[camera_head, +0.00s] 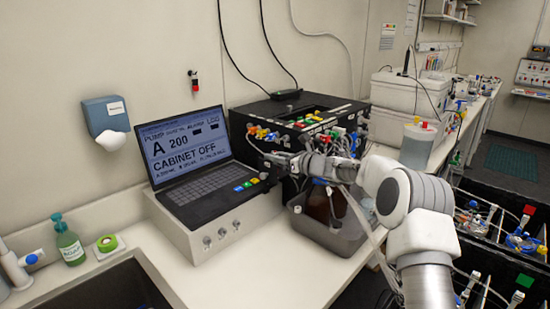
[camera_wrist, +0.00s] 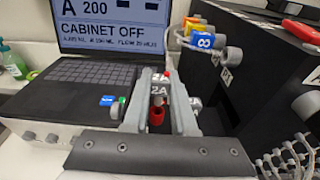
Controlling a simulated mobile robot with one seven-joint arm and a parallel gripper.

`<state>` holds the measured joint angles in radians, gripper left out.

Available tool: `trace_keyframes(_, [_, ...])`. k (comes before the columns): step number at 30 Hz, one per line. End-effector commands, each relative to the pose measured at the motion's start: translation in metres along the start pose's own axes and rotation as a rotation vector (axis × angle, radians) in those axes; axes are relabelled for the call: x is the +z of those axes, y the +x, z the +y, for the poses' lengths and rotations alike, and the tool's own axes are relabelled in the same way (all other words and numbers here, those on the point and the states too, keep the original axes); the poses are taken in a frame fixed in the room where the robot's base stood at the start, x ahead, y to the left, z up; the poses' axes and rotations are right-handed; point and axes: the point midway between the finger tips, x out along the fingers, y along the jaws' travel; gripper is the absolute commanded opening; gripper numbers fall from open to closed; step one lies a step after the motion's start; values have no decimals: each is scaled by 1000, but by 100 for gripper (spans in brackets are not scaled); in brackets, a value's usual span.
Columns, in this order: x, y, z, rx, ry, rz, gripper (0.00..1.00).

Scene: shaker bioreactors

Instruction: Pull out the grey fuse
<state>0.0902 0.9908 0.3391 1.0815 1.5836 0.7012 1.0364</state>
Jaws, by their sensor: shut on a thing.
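The grey fuse (camera_wrist: 158,89), marked 2A, sits between my two fingers in the wrist view. My gripper (camera_wrist: 160,78) is shut on it. A small red part (camera_wrist: 155,116) shows between the fingers, nearer the wrist. I cannot tell whether the fuse is still seated, since the fingers hide its base. The fuse itself is not clear there.
A black cabinet (camera_head: 300,105) with coloured connectors and tubes stands right behind my gripper. A grey tray (camera_head: 325,232) with a brown bottle is below my arm. The laptop rests on a pale box (camera_head: 215,226) with knobs.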

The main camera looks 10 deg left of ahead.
Motion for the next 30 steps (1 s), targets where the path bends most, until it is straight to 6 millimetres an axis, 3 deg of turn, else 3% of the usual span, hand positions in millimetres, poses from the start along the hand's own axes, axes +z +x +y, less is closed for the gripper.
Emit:
trace_keyframes(11, [2,0,0,0,-1,0,0])
trace_keyframes(30, [31,-5,0,-1,-1,1,0])
